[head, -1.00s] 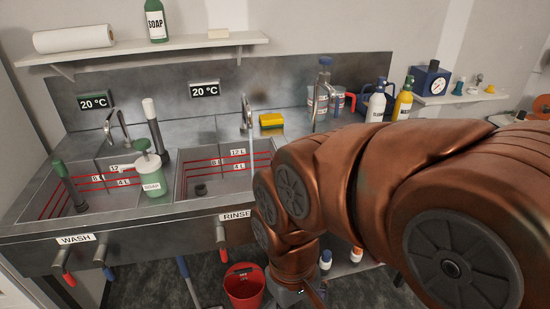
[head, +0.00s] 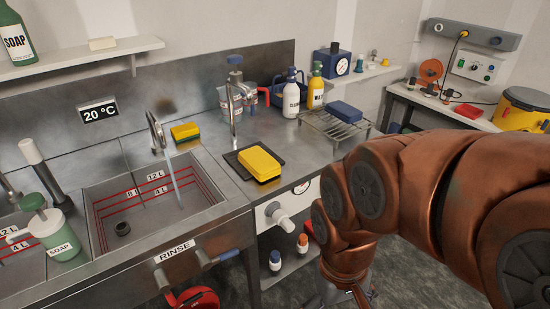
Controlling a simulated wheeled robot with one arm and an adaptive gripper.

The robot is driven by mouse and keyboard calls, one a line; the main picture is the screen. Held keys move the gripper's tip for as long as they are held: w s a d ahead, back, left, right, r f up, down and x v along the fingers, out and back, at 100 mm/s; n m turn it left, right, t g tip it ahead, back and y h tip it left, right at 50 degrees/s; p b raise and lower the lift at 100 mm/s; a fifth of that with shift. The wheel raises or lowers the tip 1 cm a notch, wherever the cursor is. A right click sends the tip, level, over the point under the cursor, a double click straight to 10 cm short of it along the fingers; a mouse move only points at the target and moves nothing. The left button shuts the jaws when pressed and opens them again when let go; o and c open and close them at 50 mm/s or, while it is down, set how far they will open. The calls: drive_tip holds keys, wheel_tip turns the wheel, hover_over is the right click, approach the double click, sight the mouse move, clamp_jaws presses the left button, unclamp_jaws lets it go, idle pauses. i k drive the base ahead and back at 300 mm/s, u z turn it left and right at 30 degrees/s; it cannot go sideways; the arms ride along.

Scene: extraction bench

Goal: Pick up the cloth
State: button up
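A thick yellow folded piece (head: 260,163), which looks like a folded cloth, lies on a dark square plate (head: 232,162) on the steel bench right of the rinse sink. A blue folded piece (head: 345,111) lies on a wire rack (head: 335,130) further back; I cannot tell whether it is cloth or sponge. My gripper (head: 345,297) hangs low at the bottom edge, in front of and below the bench, apart from both pieces. Its fingers are mostly cut off or hidden, so its opening does not show.
The rinse sink (head: 105,195) has a running tap (head: 156,130). A red bucket (head: 196,298) stands below.

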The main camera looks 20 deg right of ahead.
sight(259, 163)
drive_tip(key=k, duration=1.25)
drive_tip(key=u, duration=0.55)
drive_tip(key=i, duration=0.45)
drive_tip(key=u, duration=0.55)
drive_tip(key=i, duration=1.1)
drive_tip(key=z, duration=0.45)
